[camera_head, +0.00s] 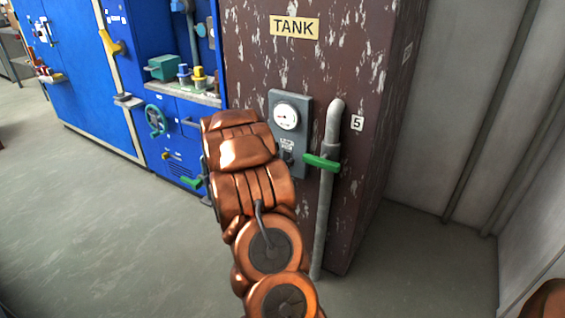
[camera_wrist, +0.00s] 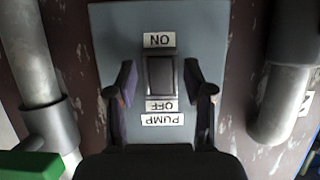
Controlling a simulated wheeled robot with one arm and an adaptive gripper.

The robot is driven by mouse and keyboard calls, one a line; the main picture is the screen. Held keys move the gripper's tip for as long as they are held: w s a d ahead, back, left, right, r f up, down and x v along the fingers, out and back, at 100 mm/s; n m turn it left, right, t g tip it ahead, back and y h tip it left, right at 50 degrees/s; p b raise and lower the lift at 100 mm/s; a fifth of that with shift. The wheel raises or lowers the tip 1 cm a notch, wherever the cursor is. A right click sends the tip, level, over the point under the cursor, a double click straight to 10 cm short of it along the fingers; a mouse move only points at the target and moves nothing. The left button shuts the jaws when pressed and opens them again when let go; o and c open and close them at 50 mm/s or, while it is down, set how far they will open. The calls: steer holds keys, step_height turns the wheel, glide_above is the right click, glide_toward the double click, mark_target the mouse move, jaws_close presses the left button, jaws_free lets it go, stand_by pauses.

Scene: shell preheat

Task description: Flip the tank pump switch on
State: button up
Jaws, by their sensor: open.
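The tank pump switch (camera_wrist: 160,75) is a dark rocker on a grey panel (camera_wrist: 205,25). I cannot tell which way the rocker is tipped. My gripper (camera_wrist: 166,90) is open and empty, one finger on each side of the switch, with gaps to it. In the head view the panel (camera_head: 303,105) with its round gauge (camera_head: 286,117) is on the brown TANK cabinet (camera_head: 345,50); my arm hides the gripper there.
A grey vertical pipe (camera_head: 325,215) with a green handle (camera_head: 322,162) stands just right of the panel. The handle also shows in the wrist view (camera_wrist: 30,165), beside another pipe (camera_wrist: 280,100) at right. A blue cabinet (camera_head: 80,85) with valves is at left. Grey floor is clear at front left.

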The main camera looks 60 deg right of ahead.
steer(key=shift+c, duration=0.2)
jaws_close()
steer(key=shift+f+h+b, duration=0.25)
steer(key=shift+h+b, duration=0.5)
steer(key=shift+b, duration=0.05)
steer(key=shift+f+h+b, duration=0.2)
steer(key=shift+h+b, duration=0.55)
steer(key=shift+o, duration=0.2)
jaws_free()
steer(key=shift+r, duration=0.1)
